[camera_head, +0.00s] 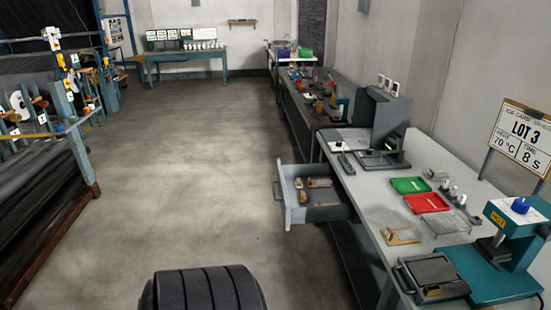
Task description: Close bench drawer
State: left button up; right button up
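The bench drawer (325,213) is pulled out from the bench (375,205) on the right, towards the open floor on the left. Its pale front panel (284,203) faces left and has a dark bar handle (276,191). Several small brown and grey items (318,183) lie inside it. The drawer's right end goes under the bench top. Neither of my grippers shows in the view, and nothing is seen touching the drawer or its handle.
Bare floor (205,165) lies left of the drawer. A rack with dark rolls (45,200) stands at the left. The bench top carries a green tray (410,185), a red tray (426,203) and a teal press (505,255). A far table (185,56) stands at the back.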

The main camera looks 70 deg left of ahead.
aim_at(294, 212)
jog(key=k+u, duration=0.15)
jog(key=u, duration=0.3)
jog(key=k+j+u, duration=0.1)
jog(key=u, duration=0.3)
jog(key=k+j+u, duration=0.1)
jog(key=u, duration=0.35)
jog(key=j+u, duration=0.1)
jog(key=u, duration=0.55)
jog(key=i+j+z, duration=0.15)
jog(key=i+z, duration=0.2)
jog(key=i, duration=0.55)
